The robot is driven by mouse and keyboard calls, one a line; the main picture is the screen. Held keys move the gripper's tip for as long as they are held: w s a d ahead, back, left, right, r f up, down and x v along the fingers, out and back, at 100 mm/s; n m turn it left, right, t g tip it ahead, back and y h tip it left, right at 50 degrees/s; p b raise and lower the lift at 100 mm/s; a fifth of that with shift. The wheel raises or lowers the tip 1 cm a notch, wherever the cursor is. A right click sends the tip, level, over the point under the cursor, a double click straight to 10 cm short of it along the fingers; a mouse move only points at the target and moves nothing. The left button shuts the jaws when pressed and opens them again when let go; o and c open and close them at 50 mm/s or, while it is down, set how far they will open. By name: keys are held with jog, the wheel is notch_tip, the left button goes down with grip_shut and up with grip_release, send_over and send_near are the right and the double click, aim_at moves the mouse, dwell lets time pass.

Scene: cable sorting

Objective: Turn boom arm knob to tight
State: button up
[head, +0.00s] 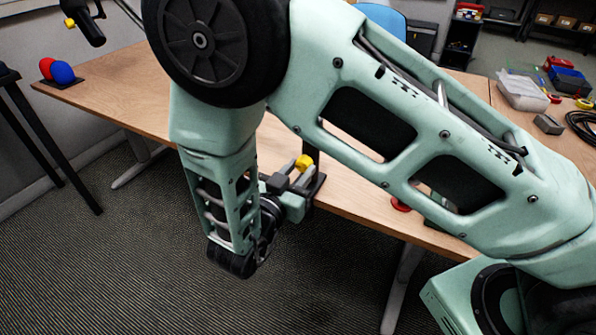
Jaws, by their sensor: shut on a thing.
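My gripper (303,175) is at the front edge of the wooden table, low in the middle of the head view. Its fingers are shut around a yellow knob (304,161), whose top shows between the fingertips. The knob's markings and turn position cannot be made out. A dark upright part stands just behind the knob, mostly hidden by my arm. At the top left hangs a black microphone-like piece (88,25) with a small yellow part on its side. Whether it joins the knob's stand is hidden behind my arm.
The wooden table (130,80) has bare room on its left. Red and blue balls (62,72) sit at its left corner. A clear box (522,92), tape rolls and a black cable coil (583,125) lie at right.

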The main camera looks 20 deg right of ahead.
jog(key=m+b, duration=0.2)
jog(key=m, duration=0.2)
jog(key=shift+f+m, duration=0.15)
jog(key=shift+m, duration=0.25)
jog(key=m+b, duration=0.3)
jog(key=m, duration=0.1)
jog(key=shift+a+m+b, duration=0.1)
jog(key=shift+m+b, duration=0.2)
jog(key=m+b, duration=0.5)
jog(key=shift+f, duration=0.1)
jog(key=m+b, duration=0.3)
jog(key=shift+b, duration=0.35)
jog(key=shift+r+m, duration=0.25)
jog(key=shift+m, duration=0.15)
jog(key=o, duration=1)
jog(key=shift+c, duration=0.2)
jog(key=shift+r, duration=0.1)
